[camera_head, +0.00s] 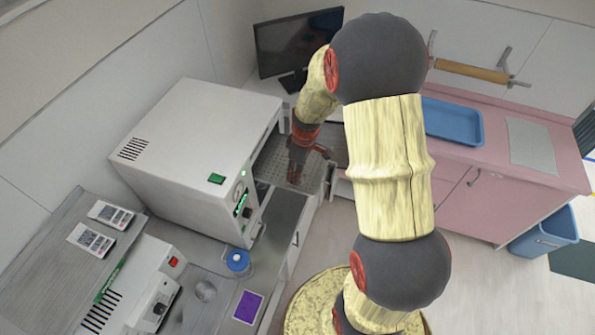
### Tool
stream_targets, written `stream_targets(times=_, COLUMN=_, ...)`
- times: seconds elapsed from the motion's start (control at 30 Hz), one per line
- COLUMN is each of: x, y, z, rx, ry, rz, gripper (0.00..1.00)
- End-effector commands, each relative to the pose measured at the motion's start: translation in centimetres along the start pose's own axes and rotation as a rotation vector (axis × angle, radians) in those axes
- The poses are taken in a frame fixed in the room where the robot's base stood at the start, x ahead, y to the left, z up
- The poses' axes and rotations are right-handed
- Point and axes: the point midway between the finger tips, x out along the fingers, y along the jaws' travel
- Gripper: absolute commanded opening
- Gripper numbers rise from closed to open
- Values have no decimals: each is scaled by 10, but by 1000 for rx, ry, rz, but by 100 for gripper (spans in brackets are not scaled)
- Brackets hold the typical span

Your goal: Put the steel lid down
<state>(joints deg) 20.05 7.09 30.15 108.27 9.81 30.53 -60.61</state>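My gripper (296,172) is at the end of my arm, low over a perforated metal surface (268,165) to the right of the white box-shaped device. It is small, dark and partly covered by my own wrist, so I cannot tell whether its fingers are open or shut. No lid can be made out in it.
The white device (200,150) stands left of my gripper. A blue-topped jar (238,261) and a purple pad (248,307) are near the disc. A monitor (290,42) stands behind. A blue tray (452,121) is on the pink counter (487,142) at right.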

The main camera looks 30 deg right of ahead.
Motion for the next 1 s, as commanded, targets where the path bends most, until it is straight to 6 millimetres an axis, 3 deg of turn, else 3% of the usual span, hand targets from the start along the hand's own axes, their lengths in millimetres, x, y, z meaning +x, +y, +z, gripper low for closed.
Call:
stream_targets(times=0.33, x=-12, y=1, z=-1, rx=-1, ry=3, rz=4, gripper=33)
stream_targets(times=0.8, x=-101, y=1, z=-1, rx=-1, ry=2, rz=4, gripper=33)
stream_targets(times=1.0, x=-120, y=0, z=0, rx=0, ry=1, rz=2, gripper=33)
